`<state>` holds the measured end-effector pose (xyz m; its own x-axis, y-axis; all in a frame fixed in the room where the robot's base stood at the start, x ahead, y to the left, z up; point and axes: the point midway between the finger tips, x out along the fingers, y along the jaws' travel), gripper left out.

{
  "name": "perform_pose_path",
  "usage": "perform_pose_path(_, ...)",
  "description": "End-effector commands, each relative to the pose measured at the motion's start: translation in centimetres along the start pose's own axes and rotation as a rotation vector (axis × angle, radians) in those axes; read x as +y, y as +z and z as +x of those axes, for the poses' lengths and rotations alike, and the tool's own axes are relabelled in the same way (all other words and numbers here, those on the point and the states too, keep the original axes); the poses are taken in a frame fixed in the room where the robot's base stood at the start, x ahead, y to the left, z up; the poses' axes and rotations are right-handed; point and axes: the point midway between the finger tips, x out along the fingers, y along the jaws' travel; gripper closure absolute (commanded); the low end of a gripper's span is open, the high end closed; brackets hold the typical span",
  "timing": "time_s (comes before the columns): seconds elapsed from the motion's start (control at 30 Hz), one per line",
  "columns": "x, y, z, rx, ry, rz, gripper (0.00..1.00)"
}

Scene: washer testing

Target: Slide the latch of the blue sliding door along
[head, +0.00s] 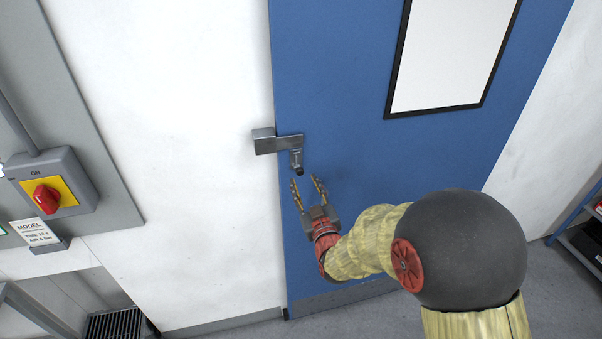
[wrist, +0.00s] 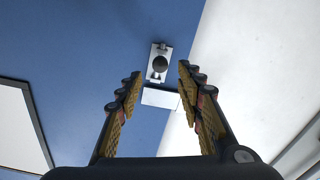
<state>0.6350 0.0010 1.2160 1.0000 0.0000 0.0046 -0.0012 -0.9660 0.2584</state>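The blue sliding door (head: 345,75) has a metal latch (head: 286,143) at its left edge. The latch reaches across onto the white wall, and a small knob (head: 298,170) hangs at its right end. My gripper (head: 307,184) is open and empty just below the knob, with its fingers pointing up at it. In the wrist view the dark round knob (wrist: 160,63) lies ahead, between and beyond the open fingertips, on a pale metal plate. The gripper appears apart from the latch. The wrist view also shows the blue door (wrist: 85,45).
A grey switch box with a red knob (head: 46,198) is on the wall at the left. A white framed panel (head: 450,55) is on the door. A blue-framed shelf (head: 580,240) stands at the far right. Grey floor (head: 375,320) lies below the door.

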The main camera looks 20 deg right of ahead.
Motion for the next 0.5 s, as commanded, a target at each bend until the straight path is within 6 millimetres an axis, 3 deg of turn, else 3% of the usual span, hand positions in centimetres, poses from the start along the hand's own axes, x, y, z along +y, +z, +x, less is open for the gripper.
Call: perform_pose_path(0.5, 0.0, 0.1, 6.6, -0.004, -0.001, -0.001, 0.63)
